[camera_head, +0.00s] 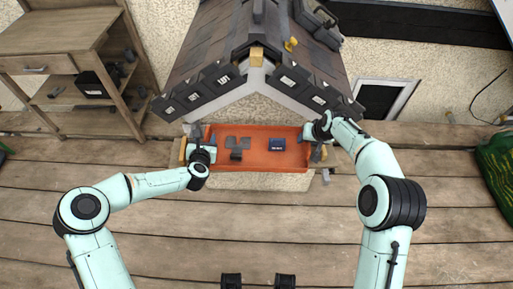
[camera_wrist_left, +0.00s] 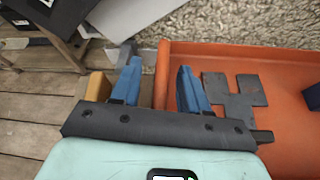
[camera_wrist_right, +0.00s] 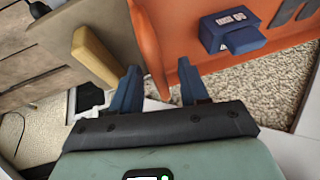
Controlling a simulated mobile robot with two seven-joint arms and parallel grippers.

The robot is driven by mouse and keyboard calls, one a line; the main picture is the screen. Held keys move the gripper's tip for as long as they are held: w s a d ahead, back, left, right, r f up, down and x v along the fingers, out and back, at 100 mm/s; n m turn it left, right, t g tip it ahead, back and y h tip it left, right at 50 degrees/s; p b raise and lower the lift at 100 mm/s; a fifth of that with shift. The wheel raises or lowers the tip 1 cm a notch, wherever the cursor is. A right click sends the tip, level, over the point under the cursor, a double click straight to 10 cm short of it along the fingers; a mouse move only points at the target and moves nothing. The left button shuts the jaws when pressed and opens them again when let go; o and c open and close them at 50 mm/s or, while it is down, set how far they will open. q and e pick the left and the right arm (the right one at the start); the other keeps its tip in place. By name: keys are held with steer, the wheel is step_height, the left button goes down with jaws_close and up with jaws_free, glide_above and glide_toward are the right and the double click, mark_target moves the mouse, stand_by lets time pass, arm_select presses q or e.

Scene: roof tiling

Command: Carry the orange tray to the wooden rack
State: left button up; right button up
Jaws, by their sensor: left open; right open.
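The orange tray (camera_head: 265,165) is in front of the small tiled roof in the head view. The wooden rack (camera_head: 60,38), with drawer and lower shelf, stands at upper left.
The roof model (camera_head: 250,50) with dark tiles rises right behind the tray. A yellowish wooden piece (camera_wrist_left: 97,85) lies beside the tray's left end, another (camera_wrist_right: 95,55) beside its right end. The plank floor (camera_head: 270,225) in front is clear. A green object (camera_head: 498,160) is at far right.

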arm_select(q)
steer(key=shift+w+f, duration=0.15)
steer(key=shift+w, duration=0.2)
arm_select(e)
steer(key=shift+w+f, duration=0.15)
steer(key=shift+f, duration=0.2)
arm_select(q)
jaws_close()
arm_select(e)
jaws_close()
steer(key=shift+r, duration=0.1)
